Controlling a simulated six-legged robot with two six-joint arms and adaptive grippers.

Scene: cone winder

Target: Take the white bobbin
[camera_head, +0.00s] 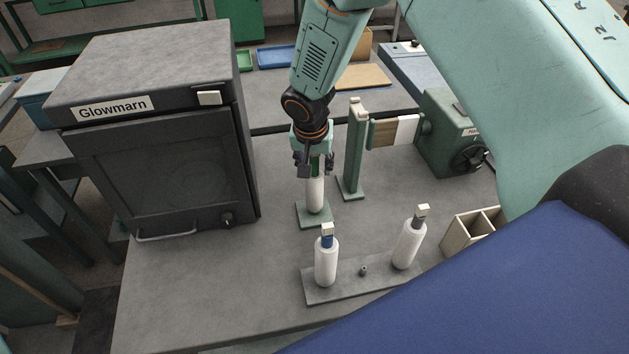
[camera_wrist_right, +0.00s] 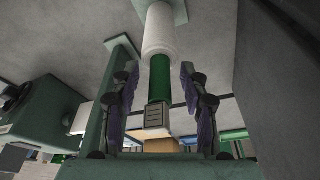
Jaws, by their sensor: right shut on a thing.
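A white bobbin (camera_head: 315,194) with a green neck stands upright on a small green base (camera_head: 313,215). In the right wrist view the bobbin (camera_wrist_right: 158,30) shows with its green neck (camera_wrist_right: 159,76) and a grey block at its end. Two more white bobbins stand on a grey plate (camera_head: 345,289): one with a blue neck (camera_head: 326,262), one with a dark neck (camera_head: 408,243). My left gripper is not in view.
A dark Glowmarn cabinet (camera_head: 165,130) stands left. A green post (camera_head: 355,150) rises close behind the gripper, with a white-wound spindle (camera_head: 395,131) and a green machine (camera_head: 447,140) to its right. A divided wooden box (camera_head: 471,230) is at right. The front left table is clear.

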